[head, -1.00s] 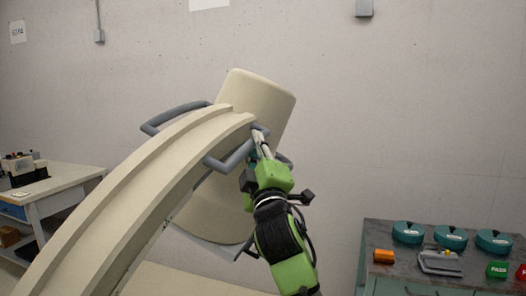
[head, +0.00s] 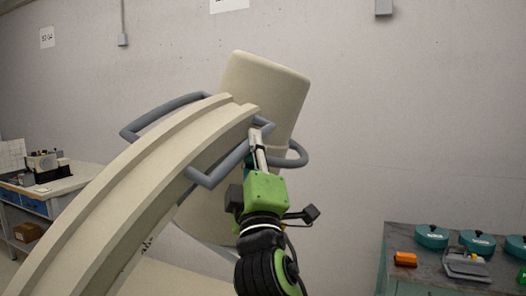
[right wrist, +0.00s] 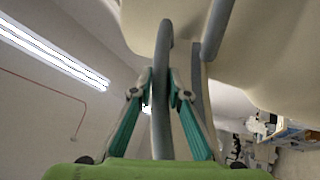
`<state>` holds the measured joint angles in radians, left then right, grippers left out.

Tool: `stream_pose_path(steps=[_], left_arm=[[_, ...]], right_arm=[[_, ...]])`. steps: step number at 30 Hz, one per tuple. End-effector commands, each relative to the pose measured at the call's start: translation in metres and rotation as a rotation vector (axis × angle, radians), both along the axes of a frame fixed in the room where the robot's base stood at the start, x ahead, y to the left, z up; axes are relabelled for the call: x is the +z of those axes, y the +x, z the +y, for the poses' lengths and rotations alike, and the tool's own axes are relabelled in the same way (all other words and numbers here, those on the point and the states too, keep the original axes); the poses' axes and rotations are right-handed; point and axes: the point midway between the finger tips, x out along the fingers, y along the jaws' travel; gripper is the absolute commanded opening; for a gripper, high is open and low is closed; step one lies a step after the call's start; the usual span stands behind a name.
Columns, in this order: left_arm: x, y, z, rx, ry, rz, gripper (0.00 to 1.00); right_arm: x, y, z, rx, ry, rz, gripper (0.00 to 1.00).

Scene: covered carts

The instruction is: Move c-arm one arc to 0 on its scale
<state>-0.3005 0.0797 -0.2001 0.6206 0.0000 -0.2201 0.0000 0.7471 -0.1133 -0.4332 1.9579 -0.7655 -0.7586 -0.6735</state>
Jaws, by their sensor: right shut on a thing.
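The cream c-arm arc (head: 110,195) rises from the lower left to its bulky cream head (head: 265,88) in the head view. Grey loop handles stand out near the arc's upper end, one on the far side (head: 160,108) and one on the near side (head: 225,165). My right gripper (head: 257,138) is at this upper end. In the right wrist view its teal fingers (right wrist: 160,85) are closed on a grey handle bar (right wrist: 163,45). Small dark marks (head: 147,246) on the arc's side are too small to read. My left gripper is not in view.
A white table (head: 65,185) with equipment stands at the left. The concrete wall is behind the c-arm.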

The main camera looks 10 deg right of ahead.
Motion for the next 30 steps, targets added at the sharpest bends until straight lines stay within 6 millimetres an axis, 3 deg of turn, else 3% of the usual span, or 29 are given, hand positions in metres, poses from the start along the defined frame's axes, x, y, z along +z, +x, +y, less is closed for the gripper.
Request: stream_pose_path(steps=[1,16,17,18,30], left_arm=[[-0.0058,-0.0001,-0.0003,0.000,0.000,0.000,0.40],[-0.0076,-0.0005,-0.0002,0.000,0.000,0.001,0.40],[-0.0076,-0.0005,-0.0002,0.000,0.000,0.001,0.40],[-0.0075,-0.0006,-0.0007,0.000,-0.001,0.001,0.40],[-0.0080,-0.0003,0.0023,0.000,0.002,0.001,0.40]], right_arm=[[-0.0068,-0.0040,0.0118,0.016,-0.010,-0.002,0.00],[-0.0013,-0.0117,0.0152,0.009,-0.015,-0.022,0.00],[-0.0010,-0.0118,0.0150,0.009,-0.015,-0.022,0.21],[-0.0010,-0.0117,0.0147,0.008,-0.016,-0.021,0.31],[-0.0051,-0.0112,0.0113,0.001,-0.013,-0.015,0.32]])
